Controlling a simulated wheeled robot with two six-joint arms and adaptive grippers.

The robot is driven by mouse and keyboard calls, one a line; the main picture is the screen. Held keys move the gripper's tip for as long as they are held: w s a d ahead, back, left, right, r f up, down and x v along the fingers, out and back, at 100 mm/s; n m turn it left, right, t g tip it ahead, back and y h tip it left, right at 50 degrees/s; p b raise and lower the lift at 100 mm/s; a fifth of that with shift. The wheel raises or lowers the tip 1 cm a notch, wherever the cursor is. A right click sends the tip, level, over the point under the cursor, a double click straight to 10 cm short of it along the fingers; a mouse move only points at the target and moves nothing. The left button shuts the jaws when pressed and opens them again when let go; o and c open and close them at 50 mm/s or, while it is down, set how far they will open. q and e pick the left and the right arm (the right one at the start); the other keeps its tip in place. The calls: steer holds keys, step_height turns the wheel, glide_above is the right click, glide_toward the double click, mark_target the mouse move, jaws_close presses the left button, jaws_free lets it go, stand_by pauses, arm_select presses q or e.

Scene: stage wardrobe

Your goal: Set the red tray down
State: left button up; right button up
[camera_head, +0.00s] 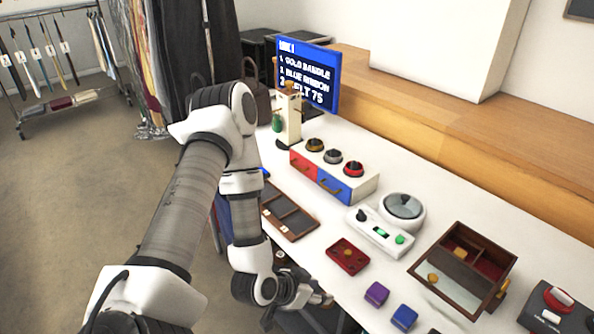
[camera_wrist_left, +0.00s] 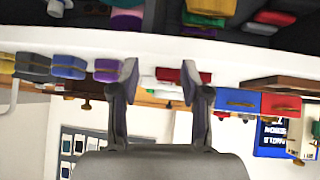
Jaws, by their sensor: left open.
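The red tray (camera_head: 347,258) is small and shallow, with small gold and dark marks on its top. In the head view it lies flat on the white table. My left gripper (camera_head: 318,300) is low at the table's front edge, on the near side of the tray and apart from it. In the wrist view my open left gripper (camera_wrist_left: 159,82) shows both fingers spread with nothing held between them. A red block-like shape, probably the tray (camera_wrist_left: 172,74), shows beyond them, partly hidden by one finger. My right gripper is not in view.
A purple block (camera_head: 376,293) and a blue block (camera_head: 404,317) lie right of the tray. A white dial device (camera_head: 380,235), an open wooden box (camera_head: 450,238), a red-and-blue drawer unit (camera_head: 360,187) and a brown compartment tray (camera_head: 302,234) stand around. A blue sign (camera_head: 308,72) stands behind.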

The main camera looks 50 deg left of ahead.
arm_select(q)
steer(key=s+d+f+g+y, duration=0.1)
steer(key=s+d+f+g, duration=0.2)
steer(key=s, duration=0.4)
steer(key=s+d+f+n+g, duration=0.1)
steer(key=s+d+f+g, duration=0.1)
steer(key=s+f+g, duration=0.3)
step_height(320, 180, down, 3)
steer(key=s, duration=0.3)
steer(key=shift+d+r+n+g+y, duration=0.15)
steer(key=shift+d+n+g+y, duration=0.15)
steer(key=shift+d+g+y, duration=0.1)
